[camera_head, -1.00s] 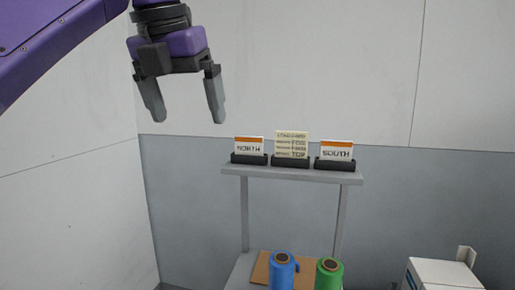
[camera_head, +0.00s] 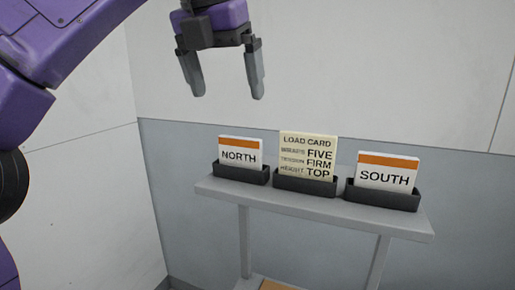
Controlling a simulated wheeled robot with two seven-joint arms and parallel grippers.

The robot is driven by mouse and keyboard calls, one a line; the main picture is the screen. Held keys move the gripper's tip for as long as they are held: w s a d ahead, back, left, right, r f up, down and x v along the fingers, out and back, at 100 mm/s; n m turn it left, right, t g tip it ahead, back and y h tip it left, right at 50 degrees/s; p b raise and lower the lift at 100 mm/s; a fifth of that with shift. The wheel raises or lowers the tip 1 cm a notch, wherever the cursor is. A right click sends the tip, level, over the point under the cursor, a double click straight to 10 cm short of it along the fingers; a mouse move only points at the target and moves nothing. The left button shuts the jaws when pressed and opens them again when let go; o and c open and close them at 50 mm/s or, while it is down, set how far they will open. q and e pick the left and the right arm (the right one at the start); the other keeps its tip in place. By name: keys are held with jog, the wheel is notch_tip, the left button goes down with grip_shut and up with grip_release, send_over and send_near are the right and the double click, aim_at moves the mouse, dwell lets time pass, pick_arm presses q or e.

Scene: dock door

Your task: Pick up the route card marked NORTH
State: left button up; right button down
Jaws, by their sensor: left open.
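The NORTH route card (camera_head: 239,153) is white with an orange band along its top. It stands upright in a black holder (camera_head: 241,175) at the left end of a grey shelf (camera_head: 310,207). My left gripper (camera_head: 228,93) is open and empty, with its fingers pointing down. In the picture it is above the NORTH card and apart from it. My right gripper does not show.
A cream load card (camera_head: 307,157) reading FIVE, FIRM, TOP stands in the middle holder. The SOUTH card (camera_head: 387,172) stands in the right holder. A grey wall (camera_head: 450,180) is behind the shelf. The space above the cards is clear.

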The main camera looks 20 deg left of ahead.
aim_at(239, 137)
pick_arm(q)
jog(key=b+x, duration=0.3)
jog(key=x, duration=0.7)
jog(key=shift+w+a+r+b, duration=0.1)
jog(key=shift+w+b, duration=0.1)
jog(key=shift+b, duration=0.2)
jog(key=c, duration=1)
jog(key=shift+r, duration=0.1)
